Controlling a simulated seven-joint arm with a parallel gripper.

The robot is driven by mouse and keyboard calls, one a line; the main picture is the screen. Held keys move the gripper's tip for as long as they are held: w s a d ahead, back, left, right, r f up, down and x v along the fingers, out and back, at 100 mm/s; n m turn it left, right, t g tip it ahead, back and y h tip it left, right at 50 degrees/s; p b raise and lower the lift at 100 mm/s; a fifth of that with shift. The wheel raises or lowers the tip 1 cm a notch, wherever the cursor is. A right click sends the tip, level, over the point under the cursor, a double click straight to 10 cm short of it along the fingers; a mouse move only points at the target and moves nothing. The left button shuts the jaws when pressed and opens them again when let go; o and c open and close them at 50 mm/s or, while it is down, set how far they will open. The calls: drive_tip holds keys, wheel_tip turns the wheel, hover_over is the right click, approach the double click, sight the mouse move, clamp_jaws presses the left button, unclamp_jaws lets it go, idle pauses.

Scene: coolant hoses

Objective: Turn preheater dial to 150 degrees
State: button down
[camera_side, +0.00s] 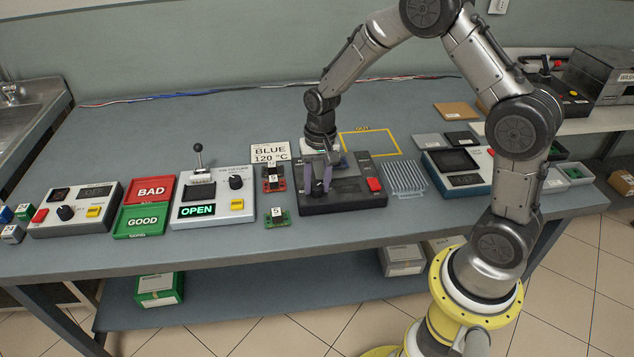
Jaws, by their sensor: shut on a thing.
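The preheater (345,199) looks like the dark, low box with a red button (375,185) on its right, near the middle of the bench. My gripper (319,190) points down over the left part of this box. Its fingers are shut on what seems to be the preheater dial, low at the box's top face. The dial is mostly hidden by the fingers, and its setting cannot be read from here. A white card (270,153) behind and left of the box reads "BLUE 120 °C".
A red board (273,184) and a green board (276,217) lie left of the box. Further left are a station reading "OPEN" (213,208), red BAD (151,190) and green GOOD (142,222) trays. A wire rack (404,180) and another device (458,180) stand right. A yellow outlined area (385,152) behind is clear.

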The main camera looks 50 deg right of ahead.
sight(320, 185)
drive_tip(key=shift+r+m, duration=0.1)
drive_tip(key=shift+m, duration=1.2)
drive_tip(key=shift+c, duration=2.3)
unclamp_jaws()
wheel_tip(320, 185, up, 14)
drive_tip(key=shift+s+d, duration=0.15)
drive_tip(key=shift+s, duration=0.1)
